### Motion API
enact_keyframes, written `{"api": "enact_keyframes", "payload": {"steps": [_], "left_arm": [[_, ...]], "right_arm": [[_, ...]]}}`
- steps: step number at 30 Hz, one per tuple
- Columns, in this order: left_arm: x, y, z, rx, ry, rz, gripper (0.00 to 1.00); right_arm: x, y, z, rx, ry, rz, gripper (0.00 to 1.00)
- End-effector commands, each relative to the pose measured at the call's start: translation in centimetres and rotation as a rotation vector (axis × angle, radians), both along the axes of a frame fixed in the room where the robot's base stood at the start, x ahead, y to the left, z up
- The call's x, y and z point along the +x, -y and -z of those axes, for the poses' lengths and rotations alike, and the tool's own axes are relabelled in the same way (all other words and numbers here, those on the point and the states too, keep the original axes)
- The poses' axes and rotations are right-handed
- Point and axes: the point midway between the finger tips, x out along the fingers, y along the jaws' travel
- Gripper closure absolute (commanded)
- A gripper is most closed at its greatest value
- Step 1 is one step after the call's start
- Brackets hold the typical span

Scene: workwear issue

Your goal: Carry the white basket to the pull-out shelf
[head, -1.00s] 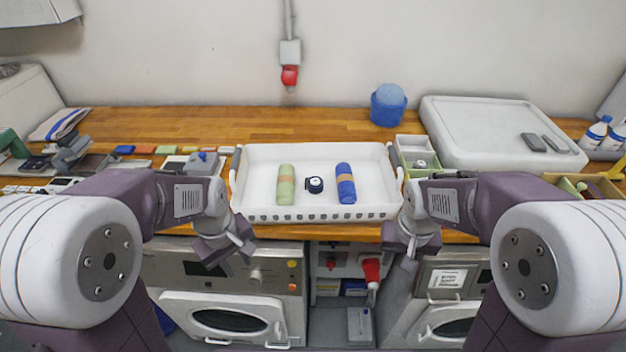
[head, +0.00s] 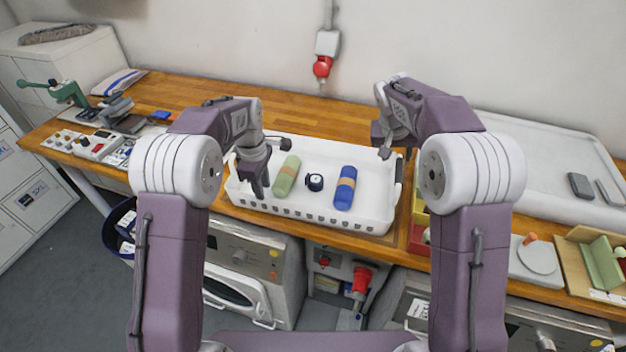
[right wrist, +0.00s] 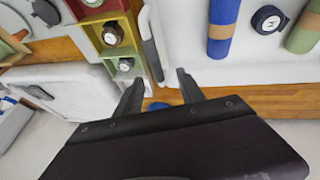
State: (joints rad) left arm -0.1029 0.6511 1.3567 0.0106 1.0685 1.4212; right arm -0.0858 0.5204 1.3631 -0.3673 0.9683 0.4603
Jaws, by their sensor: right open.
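The white basket (head: 300,207) stands on the wooden counter with a green roll (head: 287,176), a dark round-faced item (head: 314,182) and a blue roll (head: 345,188) inside. My left gripper (head: 273,170) is open at the basket's left end. My right gripper (head: 383,142) is at the basket's far right side, partly hidden by its own arm. In the right wrist view its open fingers (right wrist: 160,84) are on either side of the near end of the basket's grey handle (right wrist: 152,48); I cannot tell whether they touch it. I cannot make out a pull-out shelf.
Compartmented trays (right wrist: 112,38) sit close beside the basket's right end. A large white lid or tray (head: 550,150) lies further right. Small devices (head: 95,146) stand at the counter's left. Front-loading machines (head: 245,270) are under the counter; floor shows at left.

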Motion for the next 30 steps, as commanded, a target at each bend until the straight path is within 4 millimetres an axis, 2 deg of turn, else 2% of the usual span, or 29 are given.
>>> {"api": "enact_keyframes", "payload": {"steps": [5,12,18,30], "left_arm": [[0.0,0.1,1.6,0.000,-0.004,0.001,0.71],[0.3,0.2,5.9,0.000,-0.003,0.001,0.71],[0.5,0.2,8.4,-0.001,-0.001,0.001,0.71],[0.5,0.3,9.0,0.000,0.000,0.001,0.71]], "right_arm": [[0.4,0.5,1.5,-0.001,-0.004,0.002,0.54],[1.8,1.7,5.4,0.000,-0.004,0.002,0.54],[2.7,2.4,7.6,0.000,-0.002,0.002,0.54],[2.9,2.6,8.2,0.000,0.000,0.001,0.54]]}}
